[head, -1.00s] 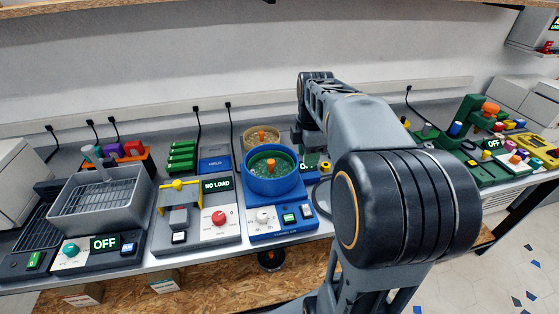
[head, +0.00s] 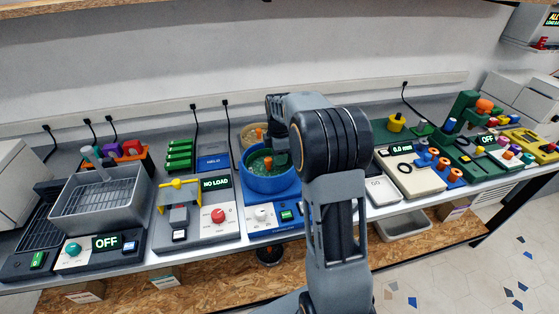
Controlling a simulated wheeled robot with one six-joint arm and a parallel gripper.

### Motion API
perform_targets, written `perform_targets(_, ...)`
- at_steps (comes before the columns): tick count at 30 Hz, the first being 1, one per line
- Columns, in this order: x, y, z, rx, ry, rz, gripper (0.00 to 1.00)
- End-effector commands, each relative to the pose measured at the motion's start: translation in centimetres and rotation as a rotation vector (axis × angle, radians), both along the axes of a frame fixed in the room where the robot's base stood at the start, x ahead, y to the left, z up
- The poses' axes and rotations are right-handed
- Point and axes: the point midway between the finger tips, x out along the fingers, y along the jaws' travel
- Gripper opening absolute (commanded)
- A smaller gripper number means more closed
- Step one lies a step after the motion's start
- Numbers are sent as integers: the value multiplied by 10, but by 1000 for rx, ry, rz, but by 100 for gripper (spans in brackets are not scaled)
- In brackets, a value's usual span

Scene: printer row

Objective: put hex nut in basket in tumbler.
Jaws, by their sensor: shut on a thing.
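The tumbler (head: 269,183) is a blue round bowl with green media and an orange knob in its middle, on a blue base. My gripper (head: 281,152) is over the back right part of the bowl, partly hidden by my arm. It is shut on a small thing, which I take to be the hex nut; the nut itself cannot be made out. The grey basket (head: 101,203) stands at the left on a unit reading OFF. I cannot make out any nut inside it.
A grey unit reading NO LOAD (head: 215,184) with a yellow bar stands left of the tumbler. A tan bowl (head: 255,134) is behind it. A cream gauge unit (head: 412,180) and several coloured parts are to the right. My arm covers the bench just right of the tumbler.

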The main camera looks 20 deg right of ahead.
Motion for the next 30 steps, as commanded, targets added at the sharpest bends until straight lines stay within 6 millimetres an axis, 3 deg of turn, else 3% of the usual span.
perform_targets(6,-1,0,-26,1,3,0,14)
perform_targets(18,-1,0,-31,0,1,0,14)
perform_targets(19,-1,0,-29,0,1,0,39)
perform_targets(26,-1,0,-29,0,1,0,61)
perform_targets(30,-1,0,-29,0,1,0,61)
